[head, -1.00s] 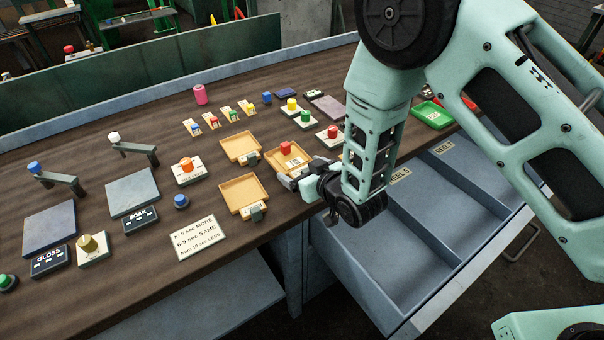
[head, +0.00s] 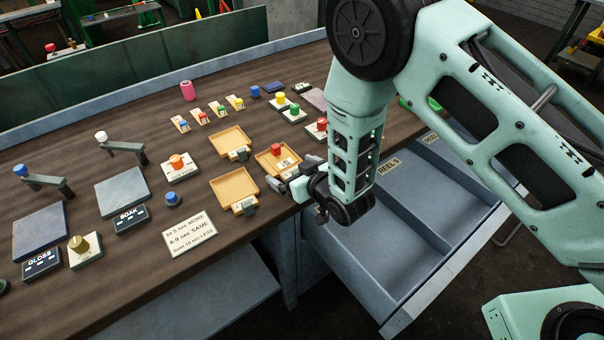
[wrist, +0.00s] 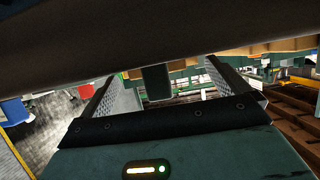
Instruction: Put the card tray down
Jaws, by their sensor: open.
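A tan card tray (head: 262,166) with a red block (head: 277,149) and a pale card (head: 286,161) in it lies on the brown bench near its front edge. My gripper (head: 275,182) is at the front side of this tray, low over the bench edge. In the wrist view, its two fingers (wrist: 165,95) stand apart, with a dark block (wrist: 156,83) visible between them. I cannot tell whether that block is the tray's handle or whether a finger touches it. My arm hides the area right of the tray.
Two more tan trays stand close by, one behind (head: 229,136) and one to the left (head: 234,181). A sign card (head: 189,234) and a blue knob (head: 173,199) lie further left. An open grey drawer (head: 372,262) juts out below my gripper.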

